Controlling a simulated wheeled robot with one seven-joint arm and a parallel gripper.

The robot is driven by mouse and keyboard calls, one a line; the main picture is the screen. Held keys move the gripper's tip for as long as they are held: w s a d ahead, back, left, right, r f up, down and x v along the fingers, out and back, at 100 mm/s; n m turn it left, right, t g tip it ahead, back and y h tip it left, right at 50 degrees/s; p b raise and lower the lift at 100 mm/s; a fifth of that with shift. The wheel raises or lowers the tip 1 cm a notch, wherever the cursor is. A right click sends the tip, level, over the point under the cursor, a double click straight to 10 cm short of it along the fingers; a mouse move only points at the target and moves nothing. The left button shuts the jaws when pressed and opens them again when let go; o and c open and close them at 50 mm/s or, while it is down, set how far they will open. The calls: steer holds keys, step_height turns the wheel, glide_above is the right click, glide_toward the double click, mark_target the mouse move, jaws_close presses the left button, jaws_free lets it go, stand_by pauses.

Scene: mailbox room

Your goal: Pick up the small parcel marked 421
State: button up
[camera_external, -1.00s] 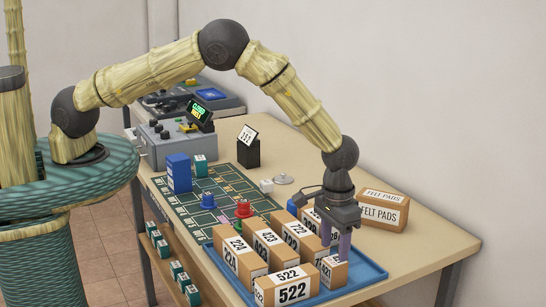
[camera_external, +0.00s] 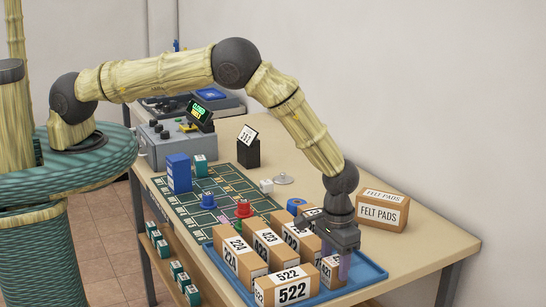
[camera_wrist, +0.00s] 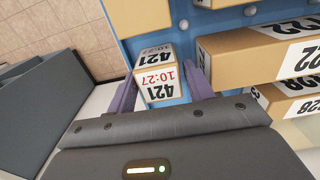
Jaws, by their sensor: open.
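The small parcel marked 421 (camera_external: 333,271) is a little brown box with a white label, standing at the right front part of the blue tray (camera_external: 371,270). In the wrist view the parcel (camera_wrist: 155,77) shows its 421 label and a red 10:27. My gripper (camera_external: 338,268) is lowered over it in the outside view. In the wrist view my gripper (camera_wrist: 163,88) is open, with one purple finger on each side of the parcel. I cannot tell whether the fingers touch it.
A felt pads box (camera_external: 382,212) stands on the table behind. The table's right end (camera_external: 440,242) is clear.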

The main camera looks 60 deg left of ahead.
mark_target(335, 260)
steer(key=c, duration=0.8)
steer(key=shift+r, duration=0.1)
step_height(335, 260, up, 10)
steer(key=b, duration=0.4)
